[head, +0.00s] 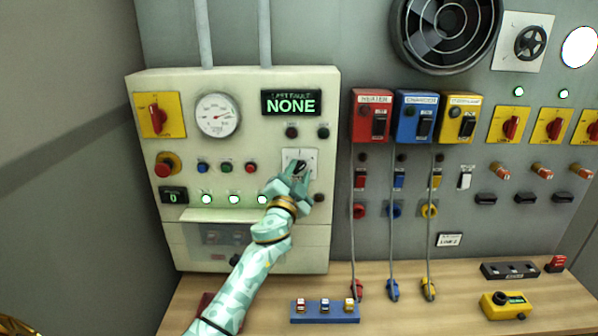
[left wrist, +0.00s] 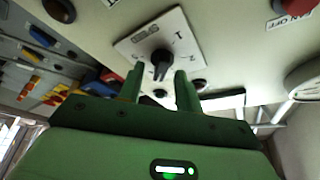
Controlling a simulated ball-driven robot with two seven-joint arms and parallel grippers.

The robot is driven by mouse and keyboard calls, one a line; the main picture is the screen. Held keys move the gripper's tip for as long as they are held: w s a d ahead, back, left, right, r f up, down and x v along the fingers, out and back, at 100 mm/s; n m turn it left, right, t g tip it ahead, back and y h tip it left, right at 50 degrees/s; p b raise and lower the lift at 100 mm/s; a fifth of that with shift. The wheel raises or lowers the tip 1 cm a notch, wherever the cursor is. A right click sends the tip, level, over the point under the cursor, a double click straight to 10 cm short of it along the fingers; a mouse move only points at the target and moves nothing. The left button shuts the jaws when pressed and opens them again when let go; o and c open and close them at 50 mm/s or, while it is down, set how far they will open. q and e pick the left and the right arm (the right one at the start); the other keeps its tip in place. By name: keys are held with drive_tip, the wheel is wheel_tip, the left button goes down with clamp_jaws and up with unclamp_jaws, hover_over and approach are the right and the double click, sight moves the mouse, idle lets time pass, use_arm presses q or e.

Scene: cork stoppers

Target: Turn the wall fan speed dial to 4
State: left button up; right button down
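The dial (head: 299,163) is a black pointer knob on a white square plate, low on the right of the cream control box. In the left wrist view the dial knob (left wrist: 161,62) shows closer, with the marks 1 and 2 readable on its plate; other marks are too small or hidden. My left gripper (head: 292,182) is at the dial and covers its lower part in the head view. In the left wrist view the left gripper (left wrist: 160,84) is open, one green finger either side of the knob's pointer, with gaps visible on both sides. Contact cannot be told. My right gripper is not in view.
The cream box (head: 240,250) also carries a gauge (head: 218,115), a display (head: 291,102) reading NONE, a small display (head: 173,196) reading 0, and several buttons. Red, blue and yellow switch boxes (head: 415,116) hang to the right. A wooden bench (head: 450,300) runs below.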

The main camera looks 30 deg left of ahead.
use_arm(q)
drive_tip(key=shift+w+a, duration=0.2)
drive_tip(key=shift+w, duration=0.3)
drive_tip(key=shift+r, duration=0.1)
drive_tip(key=c, duration=0.7)
drive_tip(key=m+p, duration=0.1)
drive_tip(key=p, duration=0.1)
drive_tip(key=m+h+p, duration=0.1)
drive_tip(key=m+p, duration=0.1)
drive_tip(key=shift+s+r, duration=0.1)
drive_tip(key=shift+r, duration=0.2)
drive_tip(key=shift+f+m+g, duration=0.15)
drive_tip(key=shift+m+g, duration=0.15)
drive_tip(key=shift+f, duration=0.15)
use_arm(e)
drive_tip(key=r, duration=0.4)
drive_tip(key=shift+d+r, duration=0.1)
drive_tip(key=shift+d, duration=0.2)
use_arm(q)
drive_tip(key=o, duration=0.7)
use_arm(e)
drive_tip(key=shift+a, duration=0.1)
